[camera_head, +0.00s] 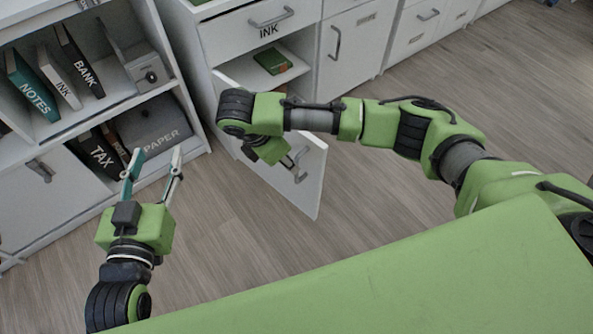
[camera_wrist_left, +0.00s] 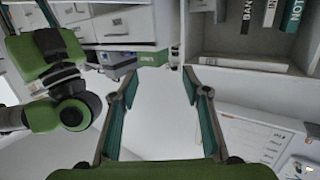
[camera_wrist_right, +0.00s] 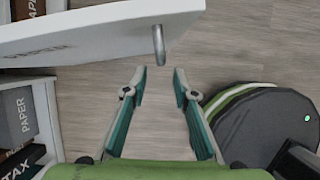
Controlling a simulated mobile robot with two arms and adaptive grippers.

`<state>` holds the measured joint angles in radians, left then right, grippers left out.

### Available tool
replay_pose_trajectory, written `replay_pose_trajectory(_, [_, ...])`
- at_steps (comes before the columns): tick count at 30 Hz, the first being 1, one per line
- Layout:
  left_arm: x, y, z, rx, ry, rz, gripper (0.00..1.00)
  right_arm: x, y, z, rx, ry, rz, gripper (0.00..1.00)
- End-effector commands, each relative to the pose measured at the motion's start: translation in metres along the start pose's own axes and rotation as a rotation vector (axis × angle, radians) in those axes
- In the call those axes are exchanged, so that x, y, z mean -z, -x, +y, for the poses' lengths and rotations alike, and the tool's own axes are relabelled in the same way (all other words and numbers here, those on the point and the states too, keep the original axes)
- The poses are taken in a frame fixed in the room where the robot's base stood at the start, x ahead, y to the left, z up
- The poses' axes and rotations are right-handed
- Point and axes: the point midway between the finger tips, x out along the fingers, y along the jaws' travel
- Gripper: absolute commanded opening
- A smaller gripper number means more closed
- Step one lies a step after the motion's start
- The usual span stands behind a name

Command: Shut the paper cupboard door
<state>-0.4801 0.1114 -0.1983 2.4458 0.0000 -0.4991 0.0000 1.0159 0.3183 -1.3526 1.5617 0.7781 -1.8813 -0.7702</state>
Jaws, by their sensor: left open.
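The white paper cupboard door (camera_head: 300,192) stands swung open from the cupboard under the INK drawer, reaching out over the floor. Its grey handle (camera_head: 299,160) is partly behind my right arm. In the right wrist view the door (camera_wrist_right: 95,28) carries a PAPER label, and its handle (camera_wrist_right: 158,45) is just beyond the fingertips. My right gripper (camera_wrist_right: 161,76) is open and empty, with the handle apart from the fingers. In the head view its fingers are hidden by the wrist. My left gripper (camera_head: 155,155) is open and empty in front of the left shelf.
A green book (camera_head: 272,61) lies inside the opened cupboard. The left shelf holds several binders (camera_head: 80,62) and a PAPER box (camera_head: 152,127). A drawer marked INK (camera_head: 262,22) is above the cupboard. The wooden floor (camera_head: 225,215) around the door is clear.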

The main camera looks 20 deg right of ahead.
Motion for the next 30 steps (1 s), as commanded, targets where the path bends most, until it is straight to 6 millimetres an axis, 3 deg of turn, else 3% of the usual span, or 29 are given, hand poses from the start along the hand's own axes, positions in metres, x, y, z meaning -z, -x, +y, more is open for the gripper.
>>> replay_pose_trajectory(8, [0.058,0.002,0.008,-0.016,0.006,0.282,0.43,0.001,-0.034,0.0,0.002,-0.001,-0.001,0.26])
replay_pose_trajectory(18, [0.121,0.03,0.015,-0.034,0.017,0.61,0.43,0.001,-0.068,0.0,0.0,-0.001,0.0,0.26])
replay_pose_trajectory(24, [0.14,0.044,0.017,-0.039,0.022,0.717,0.43,0.0,-0.077,0.0,0.0,-0.001,0.0,0.26])
replay_pose_trajectory(30, [0.145,0.049,0.017,-0.04,0.023,0.746,0.43,0.0,-0.079,0.0,-0.001,-0.001,0.0,0.26])
